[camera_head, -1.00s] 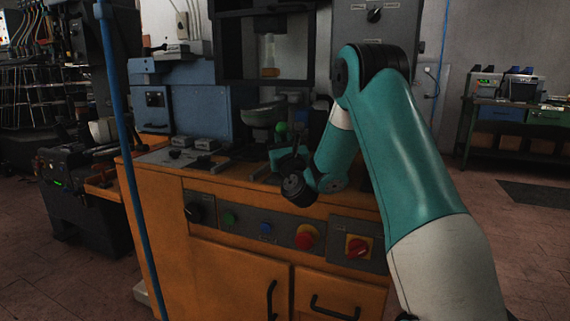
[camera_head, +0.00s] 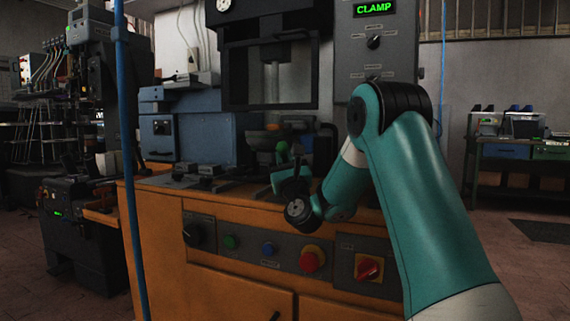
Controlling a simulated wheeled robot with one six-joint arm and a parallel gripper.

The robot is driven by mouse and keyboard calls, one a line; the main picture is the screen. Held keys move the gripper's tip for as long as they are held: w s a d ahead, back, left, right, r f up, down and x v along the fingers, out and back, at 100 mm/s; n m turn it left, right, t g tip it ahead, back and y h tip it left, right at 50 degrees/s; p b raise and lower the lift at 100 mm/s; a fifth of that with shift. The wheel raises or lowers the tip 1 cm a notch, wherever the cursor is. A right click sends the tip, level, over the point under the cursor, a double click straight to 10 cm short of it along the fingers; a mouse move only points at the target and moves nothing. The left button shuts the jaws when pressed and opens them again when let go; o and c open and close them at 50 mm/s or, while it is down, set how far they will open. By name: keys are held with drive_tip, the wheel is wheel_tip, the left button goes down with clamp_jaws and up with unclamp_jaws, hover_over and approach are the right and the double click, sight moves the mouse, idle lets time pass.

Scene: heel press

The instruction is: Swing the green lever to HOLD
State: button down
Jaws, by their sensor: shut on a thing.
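The green lever's round knob (camera_head: 282,148) shows just above my gripper, at the right of the bench top. My gripper (camera_head: 284,164) is shut on the lever just below the knob. The fingers are small and dark here, and my wrist hides most of the lever's shaft and its base. The lever's scale marks, including any HOLD mark, cannot be made out.
The orange cabinet (camera_head: 160,225) carries a front panel with green and blue buttons, a red mushroom button (camera_head: 312,258) and a red rotary switch (camera_head: 368,267). The dark press frame (camera_head: 226,60) stands behind the lever. A blue hose (camera_head: 128,150) hangs at the left.

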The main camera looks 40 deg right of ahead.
drive_tip(key=shift+a+r, duration=0.15)
drive_tip(key=shift+r, duration=0.3)
drive_tip(key=c, duration=1.1)
unclamp_jaws()
drive_tip(key=shift+s+a, duration=0.1)
drive_tip(key=shift+a, duration=0.05)
drive_tip(key=shift+f, duration=0.1)
drive_tip(key=shift+s+f+b, duration=0.3)
drive_tip(key=shift+f+b, duration=0.15)
drive_tip(key=shift+b, duration=0.25)
drive_tip(key=b+v, duration=1.5)
drive_tip(key=v, duration=0.1)
drive_tip(key=shift+s, duration=0.15)
